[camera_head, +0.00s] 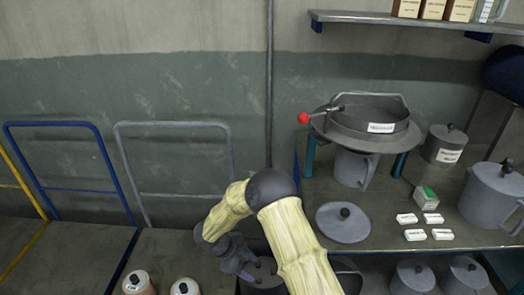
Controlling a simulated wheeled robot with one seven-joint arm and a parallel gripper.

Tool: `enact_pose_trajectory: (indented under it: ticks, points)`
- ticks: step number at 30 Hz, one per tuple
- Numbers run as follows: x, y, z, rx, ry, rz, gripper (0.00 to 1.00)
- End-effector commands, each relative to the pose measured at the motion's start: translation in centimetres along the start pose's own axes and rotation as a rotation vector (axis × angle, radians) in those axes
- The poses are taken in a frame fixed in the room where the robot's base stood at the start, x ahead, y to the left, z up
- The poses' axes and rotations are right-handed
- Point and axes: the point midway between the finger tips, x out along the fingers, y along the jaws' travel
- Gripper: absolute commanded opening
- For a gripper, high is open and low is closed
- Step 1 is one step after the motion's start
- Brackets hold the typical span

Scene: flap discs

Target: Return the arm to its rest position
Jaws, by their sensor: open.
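My arm, pale yellow with dark joints, rises from the bottom of the head view and bends over to the left. My gripper (242,268) hangs at its end, dark grey and pointing down and right. It is open. It is over or beside a dark round container (262,284) at the bottom middle, which my arm partly hides. I cannot tell whether the fingers touch it.
A bench (385,232) on the right holds a round sieve-like vessel (365,122) with a red knob, a lid (343,222), several white blocks (415,234) and a grey pot (490,195). Carts with a blue rail (66,123) and a grey rail (172,124) stand left. A shelf (400,18) is above.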

Motion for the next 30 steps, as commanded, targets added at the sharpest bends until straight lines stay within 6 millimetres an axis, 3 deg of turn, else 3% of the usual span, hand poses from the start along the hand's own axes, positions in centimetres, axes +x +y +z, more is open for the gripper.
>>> enact_pose_trajectory:
  ticks: [11,17,21,25,30]
  points:
    - [-1.8,-5.6,-2.3,-0.069,-0.103,-0.218,0.51]
    - [-4.1,-9.6,-4.6,-0.163,-0.184,-0.4,0.51]
    - [-6.8,-12.3,-7.3,-0.295,-0.254,-0.567,0.51]
    - [-9.2,-13.3,-9.9,-0.456,-0.307,-0.698,0.51]
    - [-11.4,-12.2,-13.5,-0.699,-0.353,-0.81,0.51]
